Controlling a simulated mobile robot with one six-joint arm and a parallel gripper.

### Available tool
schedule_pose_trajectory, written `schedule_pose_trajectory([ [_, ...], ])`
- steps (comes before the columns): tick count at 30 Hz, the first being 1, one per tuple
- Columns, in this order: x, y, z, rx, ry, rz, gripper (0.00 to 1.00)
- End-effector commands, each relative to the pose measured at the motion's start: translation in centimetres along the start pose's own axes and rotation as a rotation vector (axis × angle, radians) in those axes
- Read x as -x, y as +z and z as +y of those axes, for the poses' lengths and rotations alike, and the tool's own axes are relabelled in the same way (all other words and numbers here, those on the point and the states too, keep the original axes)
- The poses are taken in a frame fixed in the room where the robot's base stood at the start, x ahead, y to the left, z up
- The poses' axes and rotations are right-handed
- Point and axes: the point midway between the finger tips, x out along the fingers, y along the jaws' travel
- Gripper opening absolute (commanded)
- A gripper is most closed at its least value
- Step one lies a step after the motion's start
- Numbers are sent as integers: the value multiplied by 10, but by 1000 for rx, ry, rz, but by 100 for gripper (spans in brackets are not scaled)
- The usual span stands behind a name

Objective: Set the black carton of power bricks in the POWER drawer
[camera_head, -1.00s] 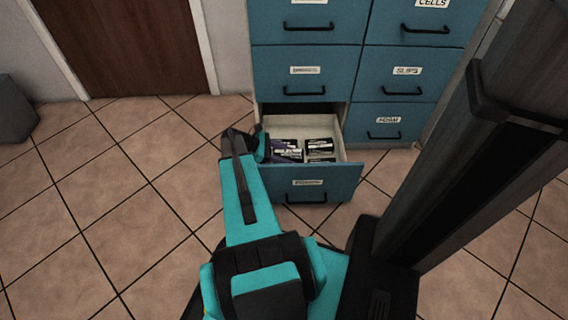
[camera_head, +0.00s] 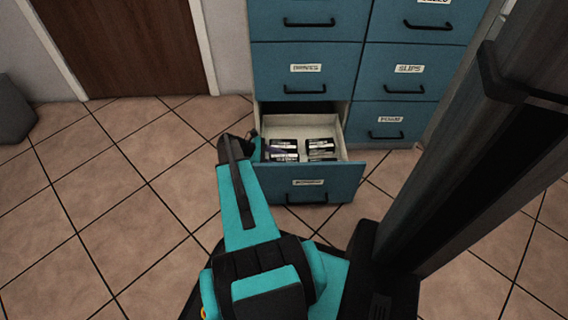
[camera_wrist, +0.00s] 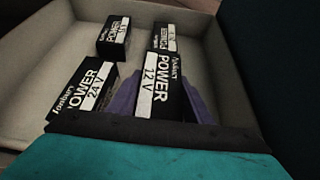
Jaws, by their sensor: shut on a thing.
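A black carton (camera_wrist: 160,88) with a white label reading POWER 12 V sits between the purple fingers of my gripper (camera_wrist: 160,102) in the wrist view. The gripper is shut on it, one finger on each side. It is inside the open drawer (camera_head: 306,184); whether its base touches the drawer floor I cannot tell. A POWER 24 V carton (camera_wrist: 83,86) stands close to its left. In the head view my forearm and wrist reach to the drawer's left side, and the fingers are mostly hidden. The drawer's front label is too small to read.
Two more black cartons stand farther along in the wrist view, one left (camera_wrist: 114,37) and one right (camera_wrist: 165,38). The drawer wall (camera_wrist: 230,75) is close on the right. Closed teal drawers (camera_head: 306,70) rise above. Tiled floor left of the cabinet is clear.

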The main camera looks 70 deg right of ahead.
Motion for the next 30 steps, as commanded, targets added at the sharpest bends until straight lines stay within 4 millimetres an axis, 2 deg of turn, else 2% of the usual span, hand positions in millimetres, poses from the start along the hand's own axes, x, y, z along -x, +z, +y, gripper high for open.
schedule_pose_trajectory([
  [30,-6,-10,0,0,0,-1,13],
])
